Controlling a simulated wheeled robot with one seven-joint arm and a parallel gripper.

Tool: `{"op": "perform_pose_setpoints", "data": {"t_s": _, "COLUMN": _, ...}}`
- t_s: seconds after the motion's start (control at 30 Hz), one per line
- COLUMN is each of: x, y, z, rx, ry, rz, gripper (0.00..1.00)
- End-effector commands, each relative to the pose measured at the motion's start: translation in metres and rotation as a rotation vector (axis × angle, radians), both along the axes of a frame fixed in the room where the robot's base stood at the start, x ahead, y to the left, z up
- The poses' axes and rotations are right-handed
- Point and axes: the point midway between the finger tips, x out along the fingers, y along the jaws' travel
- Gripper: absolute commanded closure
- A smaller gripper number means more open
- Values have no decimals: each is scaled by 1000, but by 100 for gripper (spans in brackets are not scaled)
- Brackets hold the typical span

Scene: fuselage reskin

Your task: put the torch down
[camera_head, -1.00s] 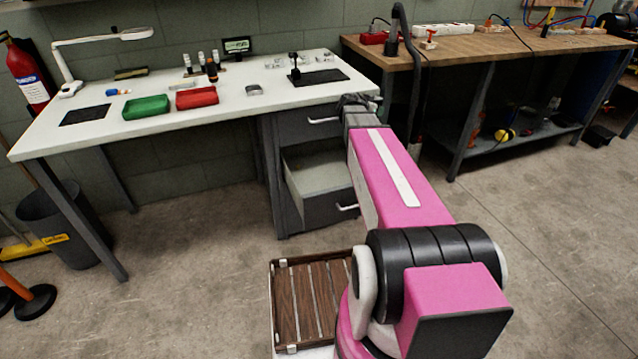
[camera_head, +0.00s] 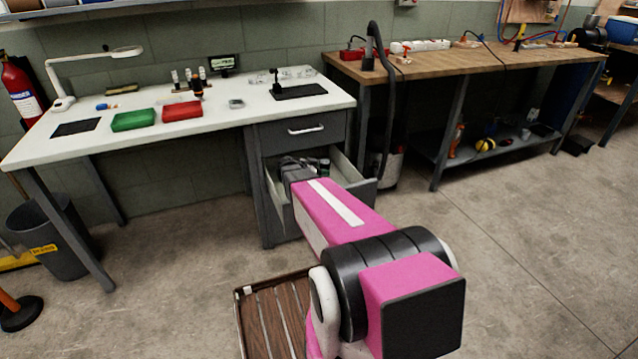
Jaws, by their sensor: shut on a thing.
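My gripper (camera_head: 294,168) is at the far end of my pink arm, at the open drawer (camera_head: 352,185) under the white workbench. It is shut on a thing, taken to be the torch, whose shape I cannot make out. The fingertips are largely hidden by my wrist and arm. Small grey and pale shapes show around the gripper against the drawer's inside, too small to name. My arm covers part of the drawer's front.
The white workbench (camera_head: 225,117) carries a green bin (camera_head: 133,120), a red bin (camera_head: 182,111), a lamp and a dark mat (camera_head: 299,91). A closed drawer (camera_head: 303,130) sits above the open one. A wooden bench (camera_head: 455,63) stands at right.

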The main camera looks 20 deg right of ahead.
Motion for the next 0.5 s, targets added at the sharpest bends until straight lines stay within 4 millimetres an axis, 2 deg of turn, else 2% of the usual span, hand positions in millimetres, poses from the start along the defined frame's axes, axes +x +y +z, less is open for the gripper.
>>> {"op": "perform_pose_setpoints", "data": {"t_s": 0.03, "x": 1, "y": 0, "z": -9, "rx": 0, "ry": 2, "rz": 1, "gripper": 80}}
{"op": "perform_pose_setpoints", "data": {"t_s": 0.23, "x": 1, "y": 0, "z": -24, "rx": -1, "ry": 1, "rz": 2, "gripper": 80}}
{"op": "perform_pose_setpoints", "data": {"t_s": 0.4, "x": 1, "y": 0, "z": -47, "rx": 0, "ry": 2, "rz": 2, "gripper": 80}}
{"op": "perform_pose_setpoints", "data": {"t_s": 0.5, "x": 0, "y": 0, "z": -52, "rx": 0, "ry": 1, "rz": 1, "gripper": 80}}
